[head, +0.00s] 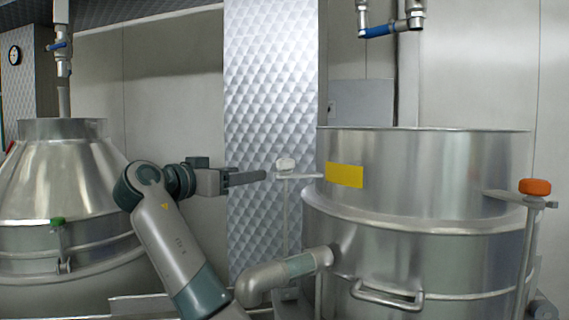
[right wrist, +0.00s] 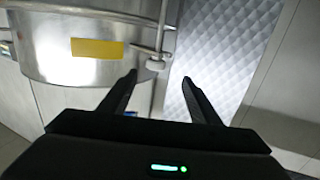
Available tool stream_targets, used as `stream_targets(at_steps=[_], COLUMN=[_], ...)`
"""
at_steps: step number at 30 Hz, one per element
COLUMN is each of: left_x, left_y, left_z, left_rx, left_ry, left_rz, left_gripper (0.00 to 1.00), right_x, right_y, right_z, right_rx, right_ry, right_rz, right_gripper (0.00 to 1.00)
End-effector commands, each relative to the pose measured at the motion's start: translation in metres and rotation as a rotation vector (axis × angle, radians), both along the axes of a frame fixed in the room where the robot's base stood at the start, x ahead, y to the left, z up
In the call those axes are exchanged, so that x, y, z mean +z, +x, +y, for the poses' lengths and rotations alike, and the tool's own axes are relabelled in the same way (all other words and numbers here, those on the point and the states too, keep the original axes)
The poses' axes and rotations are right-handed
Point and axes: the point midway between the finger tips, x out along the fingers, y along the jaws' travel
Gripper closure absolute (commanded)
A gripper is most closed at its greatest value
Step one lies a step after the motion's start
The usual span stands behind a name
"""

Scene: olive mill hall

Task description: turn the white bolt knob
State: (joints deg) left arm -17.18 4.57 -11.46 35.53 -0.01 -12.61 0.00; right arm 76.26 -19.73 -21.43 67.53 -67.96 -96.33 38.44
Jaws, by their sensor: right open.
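The white bolt knob (head: 286,164) tops a thin upright rod beside the left wall of the right steel tank (head: 430,165). In the right wrist view the knob (right wrist: 155,65) shows just beyond the fingertips, between them in the picture. My right gripper (head: 264,176) points right toward the knob in the head view, its tips a short gap to the left of it. Its two fingers are apart and empty in the right wrist view (right wrist: 159,78). My left gripper is in neither view.
A yellow label (head: 344,176) is on the right tank, near the knob. An orange knob (head: 535,187) stands at that tank's right side. A quilted metal panel (head: 270,80) stands behind my right gripper.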

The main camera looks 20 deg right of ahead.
Motion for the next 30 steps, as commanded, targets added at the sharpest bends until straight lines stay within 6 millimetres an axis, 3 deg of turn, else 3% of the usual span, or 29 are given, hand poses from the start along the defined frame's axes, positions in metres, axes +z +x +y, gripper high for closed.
stream_targets(at_steps=[4,17,23,30], left_x=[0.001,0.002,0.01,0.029], left_y=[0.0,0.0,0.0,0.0], left_z=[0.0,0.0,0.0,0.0], left_rx=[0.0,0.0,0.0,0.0], left_ry=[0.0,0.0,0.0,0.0], left_rz=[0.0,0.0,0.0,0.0], left_gripper=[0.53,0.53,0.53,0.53], right_x=[0.008,0.009,0.01,0.012], right_y=[-0.01,-0.01,-0.003,0.017], right_z=[0.011,0.01,-0.001,-0.028], right_rx=[-0.036,-0.04,-0.041,-0.042], right_ry=[-0.024,-0.026,-0.026,-0.026], right_rz=[-0.026,-0.029,-0.027,-0.026], right_gripper=[0.43,0.43,0.43,0.43])
